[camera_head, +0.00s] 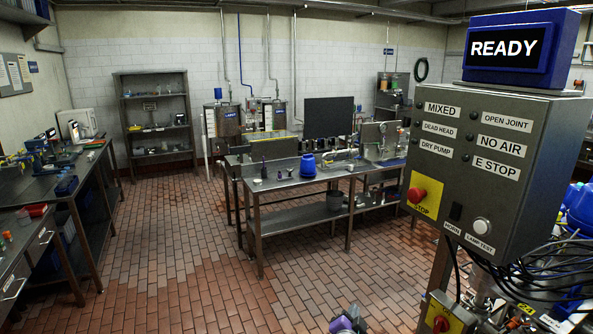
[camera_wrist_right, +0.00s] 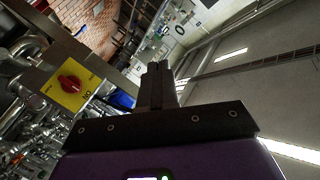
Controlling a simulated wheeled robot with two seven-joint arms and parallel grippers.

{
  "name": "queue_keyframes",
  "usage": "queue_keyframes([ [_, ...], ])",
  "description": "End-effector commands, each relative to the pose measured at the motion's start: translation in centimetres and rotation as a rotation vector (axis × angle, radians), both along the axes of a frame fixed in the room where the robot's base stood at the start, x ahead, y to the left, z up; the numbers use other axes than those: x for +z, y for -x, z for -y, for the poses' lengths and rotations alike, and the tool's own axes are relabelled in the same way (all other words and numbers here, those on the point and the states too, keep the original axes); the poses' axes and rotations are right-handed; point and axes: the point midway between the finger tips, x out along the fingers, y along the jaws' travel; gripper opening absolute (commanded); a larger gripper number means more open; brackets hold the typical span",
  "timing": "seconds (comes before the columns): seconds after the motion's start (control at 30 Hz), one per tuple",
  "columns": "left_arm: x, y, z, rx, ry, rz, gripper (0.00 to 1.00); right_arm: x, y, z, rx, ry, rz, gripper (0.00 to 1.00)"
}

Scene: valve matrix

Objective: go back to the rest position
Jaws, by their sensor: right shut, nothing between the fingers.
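My right gripper (camera_head: 347,318) shows at the bottom edge of the head view, cut off by the frame, as a purple and grey shape low in front of the brick floor. In the right wrist view its dark fingers (camera_wrist_right: 157,84) are together with nothing between them. A red rotary switch on a yellow plate (camera_wrist_right: 72,86) is to the left of the fingers there, apart from them. What looks like the same switch (camera_head: 440,323) is at the bottom of the head view, right of the gripper. My left gripper is not in view.
A grey control box (camera_head: 478,165) with a red stop button and a blue READY display (camera_head: 515,48) stands close on the right. Cables and pipework crowd below it. A steel workbench (camera_head: 300,183) stands mid-room, another bench (camera_head: 85,200) at left. The brick floor (camera_head: 190,250) between is clear.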

Motion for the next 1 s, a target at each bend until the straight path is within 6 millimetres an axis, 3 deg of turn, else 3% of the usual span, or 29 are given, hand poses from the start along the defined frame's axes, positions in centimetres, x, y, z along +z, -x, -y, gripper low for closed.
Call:
queue_keyframes([
  [0.03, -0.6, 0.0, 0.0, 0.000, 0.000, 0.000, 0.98, -4.3, 1.1, -0.2, 0.059, 0.016, -0.095, 0.00],
  [0.2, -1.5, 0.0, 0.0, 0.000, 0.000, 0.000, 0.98, -16.0, 6.7, -1.5, 0.268, 0.032, -0.399, 0.00],
  [0.27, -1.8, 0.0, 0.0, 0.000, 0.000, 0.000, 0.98, -19.7, 9.5, -2.1, 0.341, 0.026, -0.507, 0.00],
  [0.4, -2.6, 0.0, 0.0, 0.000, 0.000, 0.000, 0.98, -27.0, 17.2, -3.3, 0.513, -0.009, -0.756, 0.00],
  [0.5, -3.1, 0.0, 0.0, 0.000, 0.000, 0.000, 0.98, -30.7, 23.5, -4.2, 0.636, -0.048, -0.922, 0.00],
  [0.6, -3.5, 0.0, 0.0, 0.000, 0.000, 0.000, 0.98, -32.9, 29.1, -5.1, 0.743, -0.092, -1.060, 0.00],
  [0.73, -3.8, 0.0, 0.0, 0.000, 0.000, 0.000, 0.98, -34.0, 34.3, -5.8, 0.844, -0.139, -1.178, 0.00],
  [0.83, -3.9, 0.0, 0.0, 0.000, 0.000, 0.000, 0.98, -34.2, 36.3, -6.1, 0.884, -0.159, -1.223, 0.00],
  [1.0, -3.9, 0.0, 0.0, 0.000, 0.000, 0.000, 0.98, -34.2, 37.0, -6.2, 0.899, -0.164, -1.237, 0.00],
])
